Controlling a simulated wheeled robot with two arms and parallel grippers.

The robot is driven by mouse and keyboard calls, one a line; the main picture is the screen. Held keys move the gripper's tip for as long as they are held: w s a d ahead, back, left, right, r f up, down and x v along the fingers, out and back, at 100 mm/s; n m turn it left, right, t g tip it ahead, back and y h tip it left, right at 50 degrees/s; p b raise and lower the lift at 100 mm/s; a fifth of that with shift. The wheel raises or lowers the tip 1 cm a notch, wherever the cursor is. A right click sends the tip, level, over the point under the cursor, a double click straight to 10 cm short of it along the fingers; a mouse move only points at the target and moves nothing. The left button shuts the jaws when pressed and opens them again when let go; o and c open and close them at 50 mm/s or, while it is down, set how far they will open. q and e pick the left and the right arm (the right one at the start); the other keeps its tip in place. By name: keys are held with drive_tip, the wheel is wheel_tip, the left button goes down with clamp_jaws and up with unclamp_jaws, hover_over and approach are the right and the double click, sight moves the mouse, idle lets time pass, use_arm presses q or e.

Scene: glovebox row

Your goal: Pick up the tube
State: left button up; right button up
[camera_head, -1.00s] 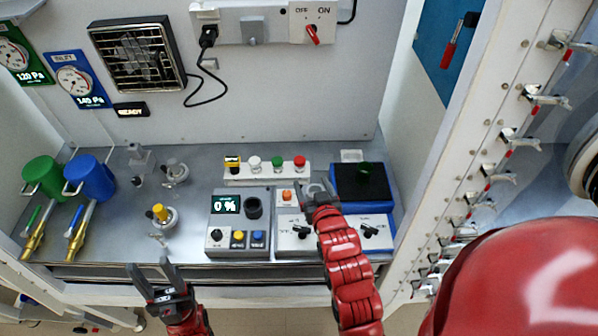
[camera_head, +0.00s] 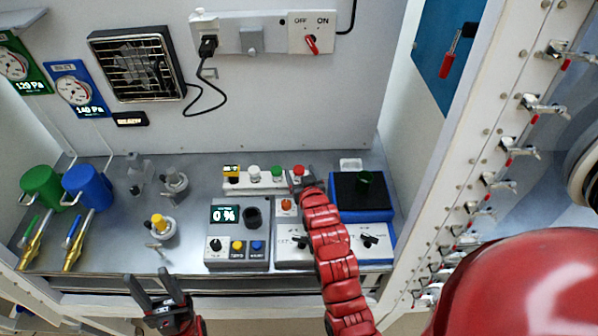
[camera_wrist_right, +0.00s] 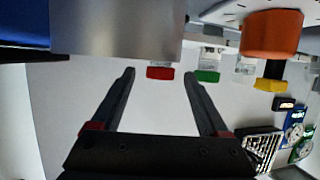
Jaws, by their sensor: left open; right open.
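A white rack (camera_head: 262,188) at the back of the bench holds small tubes with yellow (camera_head: 232,172), white (camera_head: 254,173), green (camera_head: 277,173) and red (camera_head: 298,171) caps. My right gripper (camera_head: 307,187) is close beside the red-capped tube at the rack's right end. In the right wrist view, the red cap (camera_wrist_right: 160,73) appears between the tips of my open right gripper (camera_wrist_right: 160,76); the green cap (camera_wrist_right: 208,76) is just outside one finger. Contact cannot be told. My left gripper (camera_head: 153,283) is open and empty at the bench's front edge.
A blue device (camera_head: 377,215) with a green item (camera_head: 363,180) on its black top stands right of my right arm. A grey box (camera_head: 226,240) reading 0 % and an orange knob (camera_head: 286,204) stand in front of the rack. Mugs (camera_head: 87,187) are at the left.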

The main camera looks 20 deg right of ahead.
drive_tip(key=shift+x, duration=1.15)
clamp_jaws()
